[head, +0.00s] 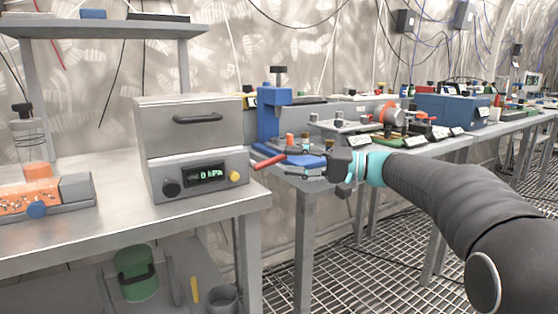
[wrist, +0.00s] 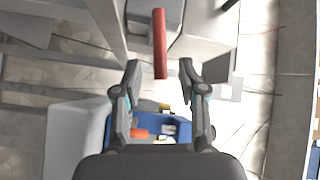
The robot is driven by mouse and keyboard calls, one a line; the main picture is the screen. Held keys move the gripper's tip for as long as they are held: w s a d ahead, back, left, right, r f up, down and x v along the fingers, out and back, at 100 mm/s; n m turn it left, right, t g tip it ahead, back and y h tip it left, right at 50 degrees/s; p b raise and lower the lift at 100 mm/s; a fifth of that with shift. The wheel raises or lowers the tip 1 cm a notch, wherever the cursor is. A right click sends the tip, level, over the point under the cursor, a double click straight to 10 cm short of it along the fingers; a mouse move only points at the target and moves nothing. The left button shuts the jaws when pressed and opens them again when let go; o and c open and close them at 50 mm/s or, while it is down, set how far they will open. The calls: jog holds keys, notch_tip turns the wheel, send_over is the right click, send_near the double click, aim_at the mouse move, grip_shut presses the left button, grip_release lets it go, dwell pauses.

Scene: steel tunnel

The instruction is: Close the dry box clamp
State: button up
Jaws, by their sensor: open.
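The dry box (head: 195,145) is a grey metal box with a black lid handle and a green display, standing on the left bench. A red clamp lever (head: 268,161) sticks out from its right side. In the wrist view the lever (wrist: 160,42) points toward me, with its free end between the fingertips of my gripper (wrist: 159,75). The fingers are open, with a visible gap on both sides of the lever. In the head view my gripper (head: 300,168) is to the right of the box, close to the lever. The lever's base is hard to see.
A blue stand (head: 270,110) with small parts is on the bench behind my gripper; its blue base (wrist: 120,128) shows below the fingers in the wrist view. An orange sample tray (head: 40,195) is at left. Floor grating (head: 350,270) lies open between benches.

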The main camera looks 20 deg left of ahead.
aim_at(282, 160)
jog(key=shift+s+a, duration=0.15)
jog(key=shift+a, duration=1.9)
grip_shut()
